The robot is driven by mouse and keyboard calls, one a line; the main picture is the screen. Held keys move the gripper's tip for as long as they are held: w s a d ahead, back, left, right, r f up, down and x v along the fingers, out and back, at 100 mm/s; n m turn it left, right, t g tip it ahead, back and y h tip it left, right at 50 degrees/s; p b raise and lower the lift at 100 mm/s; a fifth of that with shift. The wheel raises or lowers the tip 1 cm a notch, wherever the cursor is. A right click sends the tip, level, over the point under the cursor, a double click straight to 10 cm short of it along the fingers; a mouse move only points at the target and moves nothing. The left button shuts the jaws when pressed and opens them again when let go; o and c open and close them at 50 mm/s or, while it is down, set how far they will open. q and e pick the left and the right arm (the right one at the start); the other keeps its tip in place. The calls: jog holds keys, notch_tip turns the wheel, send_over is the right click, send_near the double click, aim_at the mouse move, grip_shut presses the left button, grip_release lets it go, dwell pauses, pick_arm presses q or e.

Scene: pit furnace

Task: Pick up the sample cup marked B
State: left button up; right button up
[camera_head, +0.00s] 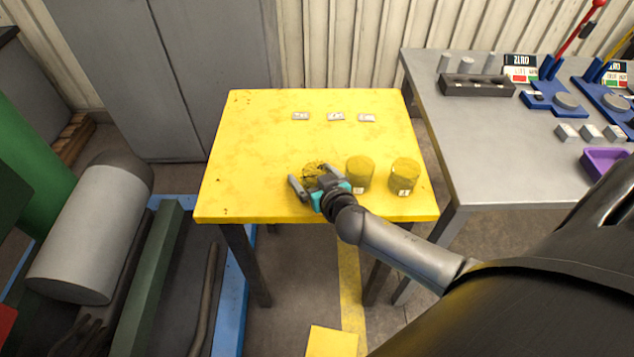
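Three yellow cylindrical sample cups stand in a row near the front of the yellow table (255,140). The left cup (314,168) is partly hidden behind my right gripper, and its marking does not show. The middle cup (359,172) and the right cup (404,173) each carry a small white label, too small to read for sure. So I cannot tell which cup is B. My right gripper (313,180) is open at the left cup, its fingers spread apart. I cannot tell whether it touches the cup. My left gripper is not in view.
Small grey tags (335,117) lie in a row toward the back of the yellow table. A grey workbench (470,150) at the right holds blue lever presses, a dark block and a purple tray (604,160). The table's left part is clear.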

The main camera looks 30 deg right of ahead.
jog(key=c, duration=1.1)
jog(key=shift+r, duration=0.1)
jog(key=shift+c, duration=0.2)
